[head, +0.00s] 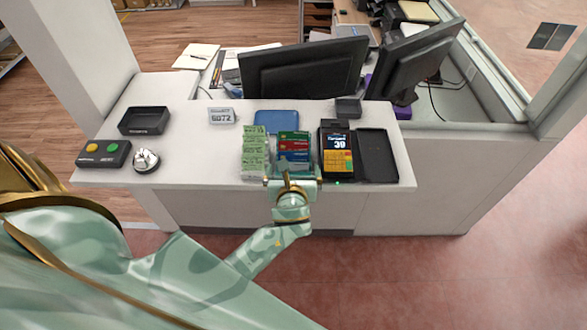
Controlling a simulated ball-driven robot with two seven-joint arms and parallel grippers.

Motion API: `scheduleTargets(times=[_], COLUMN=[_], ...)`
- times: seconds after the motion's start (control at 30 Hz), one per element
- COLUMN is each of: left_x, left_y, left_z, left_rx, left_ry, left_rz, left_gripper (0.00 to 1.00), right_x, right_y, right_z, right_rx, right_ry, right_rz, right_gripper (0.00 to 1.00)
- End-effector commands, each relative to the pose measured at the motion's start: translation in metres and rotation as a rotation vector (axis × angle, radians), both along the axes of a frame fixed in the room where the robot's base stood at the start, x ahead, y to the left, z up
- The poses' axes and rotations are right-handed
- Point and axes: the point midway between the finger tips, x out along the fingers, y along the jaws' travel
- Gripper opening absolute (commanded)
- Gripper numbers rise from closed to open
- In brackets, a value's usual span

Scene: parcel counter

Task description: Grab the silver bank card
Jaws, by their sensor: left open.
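I cannot make out a silver bank card; it may be hidden or too small to tell. A rack of coloured cards (293,146), green, red and blue, stands near the counter's front edge. My left gripper (290,172) is open at the near side of this rack, and it covers the rack's lower front. Whether it touches the cards I cannot tell. My right gripper is not in view.
Left of the cards are light green slips (255,152). A payment terminal (338,152) and a black tray (377,155) are on the right. A blue tray (276,119) lies behind.

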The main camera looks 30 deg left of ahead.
Motion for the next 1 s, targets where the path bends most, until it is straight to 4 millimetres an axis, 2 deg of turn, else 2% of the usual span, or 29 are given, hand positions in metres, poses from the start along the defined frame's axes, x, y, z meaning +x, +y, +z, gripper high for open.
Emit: scheduleTargets(times=[0.17,0.4,0.43,0.57,0.6,1.0], left_x=[0.019,0.020,0.020,0.020,0.020,0.020], left_y=[0.011,0.012,0.012,0.012,0.012,0.011], left_z=[-0.009,-0.010,-0.010,-0.010,-0.010,-0.008], left_rx=[0.000,-0.001,-0.001,-0.001,-0.001,-0.001], left_ry=[0.000,0.002,0.002,0.001,0.001,0.002], left_rz=[-0.001,-0.001,-0.001,-0.001,-0.001,-0.001], left_gripper=[1.00,1.00,0.94,0.58,0.56,0.55], right_x=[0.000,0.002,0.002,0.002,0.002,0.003], right_y=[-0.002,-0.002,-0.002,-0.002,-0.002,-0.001], right_z=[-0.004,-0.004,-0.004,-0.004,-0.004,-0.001], right_rx=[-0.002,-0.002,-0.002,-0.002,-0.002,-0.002], right_ry=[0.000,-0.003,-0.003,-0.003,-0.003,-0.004], right_rz=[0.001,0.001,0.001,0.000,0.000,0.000], right_gripper=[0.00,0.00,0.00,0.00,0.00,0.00])
